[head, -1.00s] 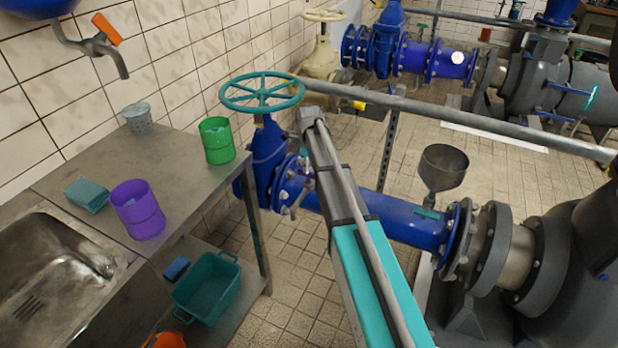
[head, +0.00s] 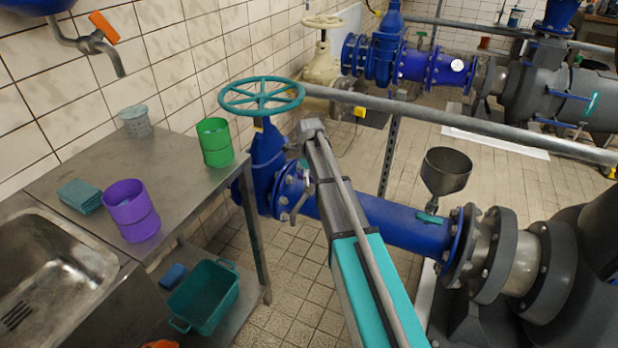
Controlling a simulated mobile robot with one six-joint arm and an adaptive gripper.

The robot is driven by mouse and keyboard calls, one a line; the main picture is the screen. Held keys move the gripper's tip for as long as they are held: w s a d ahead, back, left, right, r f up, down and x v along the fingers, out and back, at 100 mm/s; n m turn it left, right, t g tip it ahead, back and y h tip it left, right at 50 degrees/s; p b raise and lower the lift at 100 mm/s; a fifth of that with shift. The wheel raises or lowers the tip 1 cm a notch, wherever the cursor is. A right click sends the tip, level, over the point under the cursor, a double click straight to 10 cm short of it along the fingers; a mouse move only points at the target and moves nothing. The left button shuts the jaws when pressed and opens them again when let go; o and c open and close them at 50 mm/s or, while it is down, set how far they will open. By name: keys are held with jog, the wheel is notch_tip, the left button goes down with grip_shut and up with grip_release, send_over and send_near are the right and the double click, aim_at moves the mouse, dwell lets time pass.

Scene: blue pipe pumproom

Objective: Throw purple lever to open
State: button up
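I cannot make out a purple lever for certain. A grey metal handle (head: 299,200) sits on the near side of the blue pipe (head: 402,224), left of my arm. My arm runs from the bottom edge up across the pipe and covers part of it.
A steel table (head: 83,178) at left holds a purple cup (head: 132,210), a green cup (head: 215,142), a grey cup (head: 135,121) and teal cloths (head: 80,195). A teal handwheel (head: 262,95) stands behind. A grey rail (head: 450,118) crosses behind my arm. A funnel (head: 446,172) stands at right.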

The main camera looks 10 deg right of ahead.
grip_shut()
jog(key=shift+n, duration=0.4)
jog(key=n, duration=0.8)
jog(key=shift+n, duration=0.4)
jog(key=n, duration=0.8)
jog(key=shift+n, duration=0.3)
